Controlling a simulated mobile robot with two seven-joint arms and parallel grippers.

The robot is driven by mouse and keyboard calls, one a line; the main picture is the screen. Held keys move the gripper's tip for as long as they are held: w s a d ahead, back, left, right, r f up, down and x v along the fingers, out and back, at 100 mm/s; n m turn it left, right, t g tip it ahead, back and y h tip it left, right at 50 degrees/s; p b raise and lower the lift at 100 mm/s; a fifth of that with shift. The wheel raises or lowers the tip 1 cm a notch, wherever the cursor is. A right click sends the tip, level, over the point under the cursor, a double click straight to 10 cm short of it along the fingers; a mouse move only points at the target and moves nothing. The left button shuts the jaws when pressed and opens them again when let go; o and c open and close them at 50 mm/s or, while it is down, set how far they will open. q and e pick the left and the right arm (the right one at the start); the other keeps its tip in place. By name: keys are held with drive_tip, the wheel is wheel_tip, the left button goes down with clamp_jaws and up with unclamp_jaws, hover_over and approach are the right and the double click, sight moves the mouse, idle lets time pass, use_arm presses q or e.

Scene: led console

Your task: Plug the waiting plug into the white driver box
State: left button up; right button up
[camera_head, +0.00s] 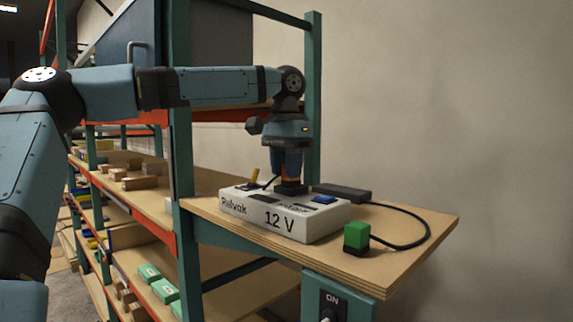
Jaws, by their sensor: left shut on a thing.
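The white driver box (292,228), marked "Relvok" and "12 V", lies on the wooden shelf top. My left gripper (289,174) points straight down over the back of the box's top face. It is shut on an orange plug (291,170) with a black base (291,188). The black base is at the box top; I cannot tell whether it is seated in a socket. A green plug (356,235) with a black base stands on the wood in front of the box's right end. My right gripper is not in view.
A black cable (428,225) loops over the right of the shelf top near a flat black adapter (342,193). A blue piece (324,199) and a yellow piece (254,176) are on the box. A teal post (181,170) stands left; an ON switch (331,305) is below.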

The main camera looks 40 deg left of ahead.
use_arm(q)
drive_tip(key=shift+f, duration=0.45)
idle(1.2)
drive_tip(key=o, duration=1.6)
drive_tip(key=shift+c, duration=0.2)
drive_tip(key=shift+r, duration=0.1)
drive_tip(key=shift+r, duration=2.9)
